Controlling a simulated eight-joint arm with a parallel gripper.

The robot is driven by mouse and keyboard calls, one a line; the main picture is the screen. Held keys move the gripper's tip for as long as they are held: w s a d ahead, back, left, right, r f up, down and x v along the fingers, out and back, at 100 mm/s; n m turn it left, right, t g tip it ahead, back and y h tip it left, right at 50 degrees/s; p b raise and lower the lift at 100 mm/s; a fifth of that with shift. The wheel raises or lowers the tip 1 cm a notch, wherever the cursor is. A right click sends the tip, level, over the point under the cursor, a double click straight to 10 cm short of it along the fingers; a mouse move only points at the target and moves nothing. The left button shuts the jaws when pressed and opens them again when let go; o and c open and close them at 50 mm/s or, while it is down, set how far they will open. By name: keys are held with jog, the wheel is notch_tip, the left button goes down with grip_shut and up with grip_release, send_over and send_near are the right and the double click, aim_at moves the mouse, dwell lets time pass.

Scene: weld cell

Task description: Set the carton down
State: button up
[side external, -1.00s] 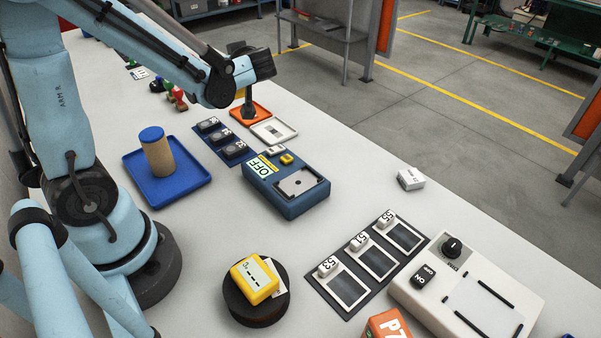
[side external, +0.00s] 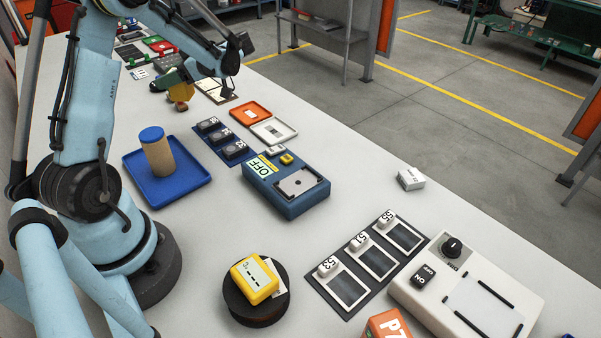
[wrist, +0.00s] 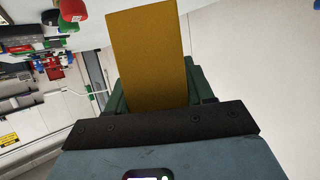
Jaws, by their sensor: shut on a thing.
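The carton is an amber, flat-faced block (wrist: 147,55) that rises between the dark green fingers of my gripper (wrist: 157,92) in the wrist view. My gripper is shut on it. In the side view my gripper (side external: 176,82) is at the far left part of the bench, and the carton (side external: 181,92) shows small below it. The carton looks tilted there. I cannot tell whether its underside touches the bench.
A pale clipboard-like sheet (side external: 215,90) lies right of the carton. An orange tray (side external: 249,114), a white tray (side external: 273,131) and a blue OFF box (side external: 287,187) are nearer. A blue tray (side external: 190,181) holds a capped cylinder. Red and green items (side external: 160,45) lie farther back.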

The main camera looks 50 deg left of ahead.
jog(key=shift+s+a+f, duration=0.4)
jog(key=shift+a+f, duration=0.3)
jog(key=shift+f, duration=0.45)
jog(key=shift+s+a+f, duration=0.35)
jog(key=shift+a+f, duration=0.4)
jog(key=shift+f, duration=0.45)
jog(key=shift+s+a+f, duration=0.4)
jog(key=shift+a+f, duration=0.3)
jog(key=shift+f, duration=0.45)
jog(key=shift+f, duration=0.6)
jog(key=o, duration=1.2)
jog(key=shift+c, duration=0.2)
jog(key=shift+r, duration=0.15)
